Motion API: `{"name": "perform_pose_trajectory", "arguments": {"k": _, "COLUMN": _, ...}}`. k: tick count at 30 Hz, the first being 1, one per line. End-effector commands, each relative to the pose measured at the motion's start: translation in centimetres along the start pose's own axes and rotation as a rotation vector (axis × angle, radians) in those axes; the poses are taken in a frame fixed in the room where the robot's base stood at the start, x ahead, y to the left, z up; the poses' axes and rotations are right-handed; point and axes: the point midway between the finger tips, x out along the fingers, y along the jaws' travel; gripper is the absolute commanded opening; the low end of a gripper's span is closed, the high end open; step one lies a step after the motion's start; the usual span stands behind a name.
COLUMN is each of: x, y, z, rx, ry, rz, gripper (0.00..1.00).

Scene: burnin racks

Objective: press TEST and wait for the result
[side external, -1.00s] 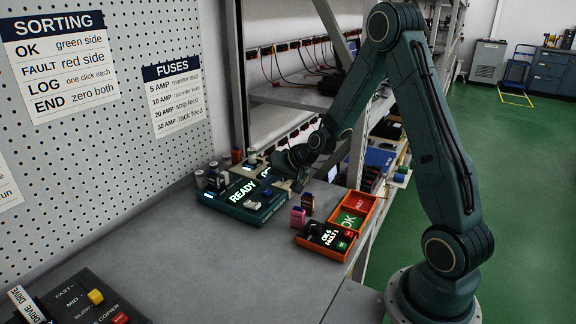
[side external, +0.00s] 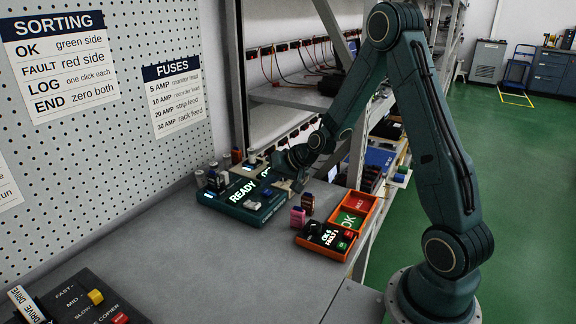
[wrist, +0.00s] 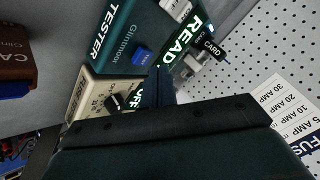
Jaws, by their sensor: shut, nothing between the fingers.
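My gripper (side external: 298,184) is over the right end of the tester in the side view. In the wrist view my gripper (wrist: 157,82) is shut and empty, its tip close to the display and the blue button. I cannot tell whether it touches the tester.
A beige unit (wrist: 88,92) with a black knob and a display reading OFF sits beside the tester. An orange tray (side external: 309,243) with a counter and red and green sections stands to the right, near pink and dark blocks (side external: 298,216). The bench middle (side external: 200,250) is clear.

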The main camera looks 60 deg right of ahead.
Motion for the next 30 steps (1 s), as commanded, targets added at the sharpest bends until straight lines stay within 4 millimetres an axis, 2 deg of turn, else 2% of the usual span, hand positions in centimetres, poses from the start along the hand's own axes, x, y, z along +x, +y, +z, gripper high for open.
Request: {"name": "perform_pose_trajectory", "arguments": {"k": 30, "x": 0.59, "y": 0.42, "z": 0.45, "rx": 0.001, "ry": -0.001, "rz": 0.0, "gripper": 0.0}}
